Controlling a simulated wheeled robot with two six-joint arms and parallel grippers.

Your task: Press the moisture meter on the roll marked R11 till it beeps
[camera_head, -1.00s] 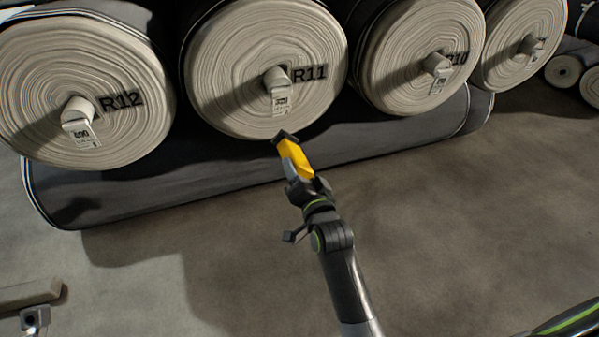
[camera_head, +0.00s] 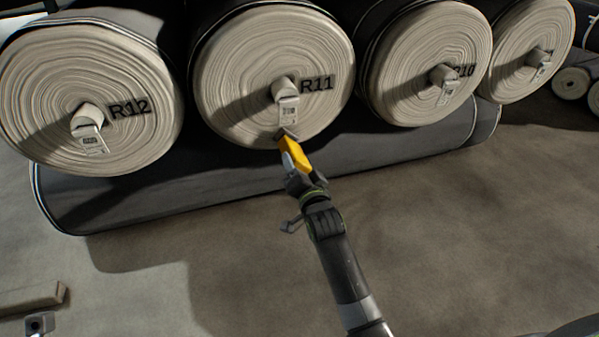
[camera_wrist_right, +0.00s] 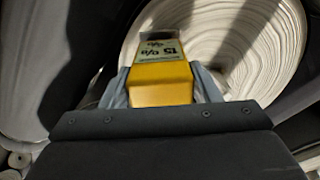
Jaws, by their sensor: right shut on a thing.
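The roll marked R11 (camera_head: 240,95) shows its pale spiral end in the middle of the head view, with a core stub and a hanging tag (camera_head: 288,108). My right gripper (camera_head: 295,170) is shut on the yellow moisture meter (camera_head: 294,152). The meter's dark tip overlaps the lower edge of R11's face; I cannot tell whether it touches. In the right wrist view the meter (camera_wrist_right: 161,84) sits between the fingers, its display reading what looks like 15 %, and a roll's end face (camera_wrist_right: 240,45) lies beyond it. My left gripper is not clearly in view.
Roll R12 (camera_head: 60,80) is at the left, R10 (camera_head: 415,60) and another roll (camera_head: 520,40) at the right. A dark roll (camera_head: 180,190) lies beneath them. Open concrete floor (camera_head: 440,230) is in front. A wooden bar (camera_head: 30,299) lies at lower left.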

